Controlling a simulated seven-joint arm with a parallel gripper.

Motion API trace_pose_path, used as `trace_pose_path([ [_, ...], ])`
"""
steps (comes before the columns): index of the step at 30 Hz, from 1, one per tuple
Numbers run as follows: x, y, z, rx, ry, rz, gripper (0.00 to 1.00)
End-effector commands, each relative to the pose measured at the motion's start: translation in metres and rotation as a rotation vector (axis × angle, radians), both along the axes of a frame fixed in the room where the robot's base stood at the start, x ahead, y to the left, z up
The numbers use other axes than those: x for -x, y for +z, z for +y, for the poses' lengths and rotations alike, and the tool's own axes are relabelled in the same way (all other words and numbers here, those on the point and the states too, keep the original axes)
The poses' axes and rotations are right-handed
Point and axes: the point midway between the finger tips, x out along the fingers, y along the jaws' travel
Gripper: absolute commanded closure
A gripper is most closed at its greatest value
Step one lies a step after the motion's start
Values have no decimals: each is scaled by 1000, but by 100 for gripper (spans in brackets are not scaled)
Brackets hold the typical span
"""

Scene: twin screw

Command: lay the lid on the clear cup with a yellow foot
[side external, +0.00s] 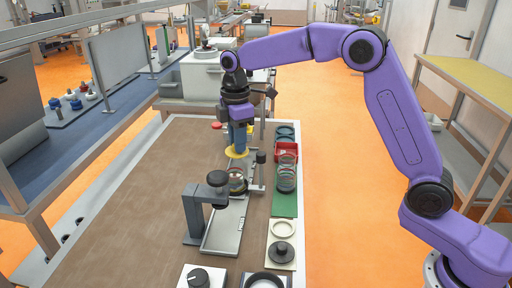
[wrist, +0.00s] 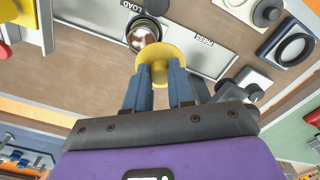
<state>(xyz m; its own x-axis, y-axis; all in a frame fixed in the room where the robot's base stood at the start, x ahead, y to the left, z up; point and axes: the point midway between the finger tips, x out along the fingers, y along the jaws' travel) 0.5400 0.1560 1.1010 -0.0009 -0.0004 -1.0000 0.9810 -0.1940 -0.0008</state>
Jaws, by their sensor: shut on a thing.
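My gripper (side external: 237,146) is shut on the yellow lid (side external: 234,153), with its fingers on the lid's raised middle. In the wrist view the lid (wrist: 176,52) appears as a round disc beyond the blue fingers (wrist: 160,75). The clear cup (side external: 237,182) stands below the lid on the metal tray, with a gap between them. In the wrist view the cup (wrist: 143,36) shows its round open mouth, partly overlapped by the lid's edge. The cup's foot is not clear in either view.
A grey press stand with a black head (side external: 217,179) stands close beside the cup. The metal tray (side external: 226,228) carries the words LOAD and PRESS in the wrist view. A green mat (side external: 284,205) with stacked rings lies to the right. The brown table is clear at left.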

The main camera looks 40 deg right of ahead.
Motion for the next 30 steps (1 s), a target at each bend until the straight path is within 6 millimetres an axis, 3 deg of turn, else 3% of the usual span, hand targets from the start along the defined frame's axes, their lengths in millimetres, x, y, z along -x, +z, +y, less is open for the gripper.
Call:
trace_pose_path([
  [3,-19,-8,-5,0,-23,1,100],
  [8,-31,-12,-9,0,-38,0,100],
  [30,-32,-58,-9,-1,-40,-1,100],
])
